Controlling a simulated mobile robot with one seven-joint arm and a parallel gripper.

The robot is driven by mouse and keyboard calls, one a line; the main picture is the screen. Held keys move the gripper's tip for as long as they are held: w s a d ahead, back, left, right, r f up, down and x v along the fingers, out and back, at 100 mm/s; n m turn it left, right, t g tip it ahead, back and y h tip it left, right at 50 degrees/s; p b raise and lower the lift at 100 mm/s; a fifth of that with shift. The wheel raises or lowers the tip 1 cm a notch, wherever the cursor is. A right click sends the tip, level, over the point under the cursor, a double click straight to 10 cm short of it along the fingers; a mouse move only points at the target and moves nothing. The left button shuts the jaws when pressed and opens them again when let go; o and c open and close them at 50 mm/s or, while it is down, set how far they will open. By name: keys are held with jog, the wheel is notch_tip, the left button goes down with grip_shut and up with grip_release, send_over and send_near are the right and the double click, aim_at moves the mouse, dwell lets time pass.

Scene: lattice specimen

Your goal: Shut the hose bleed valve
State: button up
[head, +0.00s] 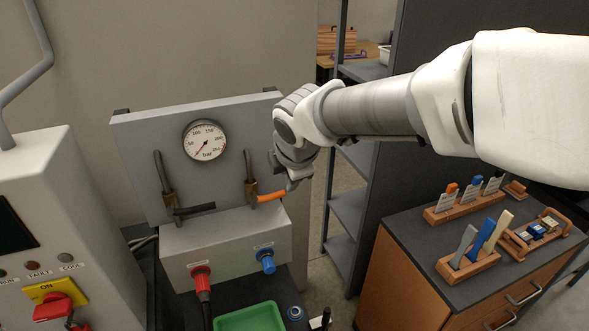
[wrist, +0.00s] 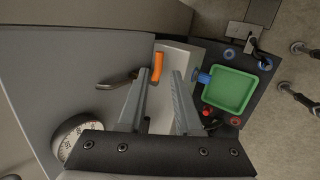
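Two lever valves sit on the front of a grey panel (head: 140,135). The right one has an orange handle (head: 270,197), pointing right and slightly up. The left one has a black handle (head: 194,209), also pointing right. I cannot read a label naming the hose bleed valve. My gripper (head: 292,184) is just right of and above the orange handle in the head view. In the wrist view my gripper (wrist: 162,76) is open and empty, and the orange handle (wrist: 157,67) shows near the fingertips, closer to the left finger. I cannot tell whether they touch.
A pressure gauge (head: 205,140) is on the panel. Below are a red hose connector (head: 201,279), a blue connector (head: 267,262) and a green tray (head: 250,319). A control cabinet stands at left; a shelf and a workbench (head: 400,262) with tool holders stand at right.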

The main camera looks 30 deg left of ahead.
jog(key=shift+v, duration=0.85)
jog(key=shift+a+m, duration=0.1)
jog(key=shift+m, duration=0.3)
jog(key=c, duration=0.5)
jog(key=m, duration=0.2)
jog(key=m+b, duration=0.1)
jog(key=shift+a+r, duration=0.3)
grip_shut()
jog(key=m, duration=1.4)
send_over(276, 197)
jog(key=f, duration=0.4)
jog(key=shift+a+f, duration=0.35)
jog(key=shift+f, duration=0.05)
jog(key=shift+d+f, duration=0.2)
jog(key=shift+f, duration=0.4)
jog(key=shift+d+f, duration=0.15)
jog(key=shift+f, duration=0.45)
jog(key=shift+s+d+f, duration=0.1)
jog(key=shift+d+f, duration=0.05)
jog(key=shift+f, duration=0.5)
